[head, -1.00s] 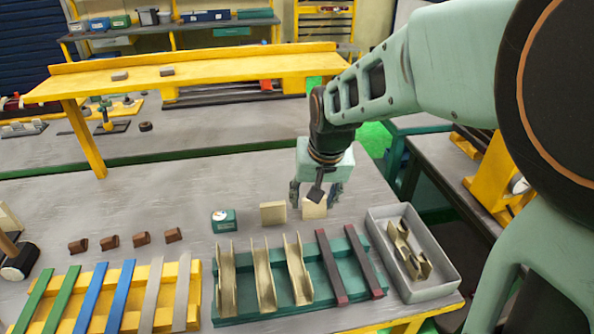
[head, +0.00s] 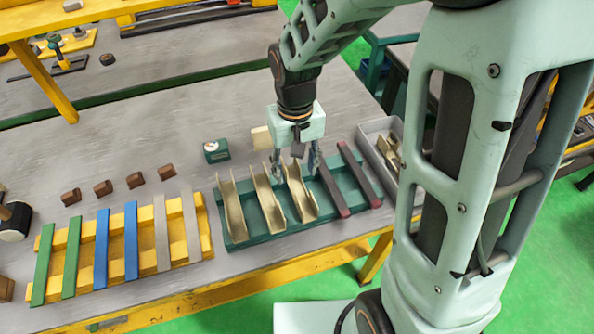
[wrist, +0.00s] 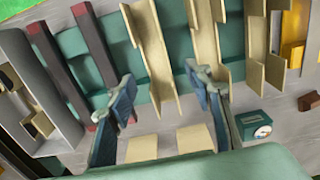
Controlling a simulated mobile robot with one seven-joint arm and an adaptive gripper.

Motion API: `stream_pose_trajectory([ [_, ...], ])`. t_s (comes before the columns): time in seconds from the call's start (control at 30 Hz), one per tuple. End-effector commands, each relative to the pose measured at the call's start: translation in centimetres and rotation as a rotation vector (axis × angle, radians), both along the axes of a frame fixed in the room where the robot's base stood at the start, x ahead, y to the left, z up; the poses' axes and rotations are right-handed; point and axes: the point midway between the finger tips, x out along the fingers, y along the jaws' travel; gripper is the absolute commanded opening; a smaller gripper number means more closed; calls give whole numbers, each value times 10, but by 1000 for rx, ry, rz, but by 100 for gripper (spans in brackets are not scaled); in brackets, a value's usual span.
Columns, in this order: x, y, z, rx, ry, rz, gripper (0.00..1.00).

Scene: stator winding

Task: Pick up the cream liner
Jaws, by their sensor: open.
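Three cream channel-shaped liners lie side by side on a green rack (head: 236,241): a left liner (head: 231,208), a middle liner (head: 268,200) and a right liner (head: 303,203). My gripper (head: 296,168) is open and empty, with its fingers spread over the far part of the right liner. In the wrist view my gripper (wrist: 166,92) has one finger on each side of the right liner (wrist: 151,45). The middle liner (wrist: 204,40) is just beyond the right finger. I cannot tell whether the fingers touch anything.
Two dark red-ended bars (head: 331,187) lie on the rack's right side. A grey bin (head: 366,143) with cream pieces stands further right. Cream blocks (wrist: 195,138) and a green gauge box (head: 216,151) stand behind the rack. A yellow rack (head: 206,236) with coloured strips is left.

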Motion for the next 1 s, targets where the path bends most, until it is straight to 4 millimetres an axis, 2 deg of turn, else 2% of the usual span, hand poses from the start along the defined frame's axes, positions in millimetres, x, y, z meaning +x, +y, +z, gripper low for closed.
stream_pose_trajectory([
  [0.17, -1, -1, -12, 0, 1, 0, 47],
  [0.4, -2, -5, -45, -1, 3, 0, 47],
  [0.5, -1, -5, -54, 0, 1, 0, 47],
  [0.8, -1, -5, -58, 1, -2, 0, 47],
  [1.0, -1, -5, -57, 1, -2, 0, 25],
])
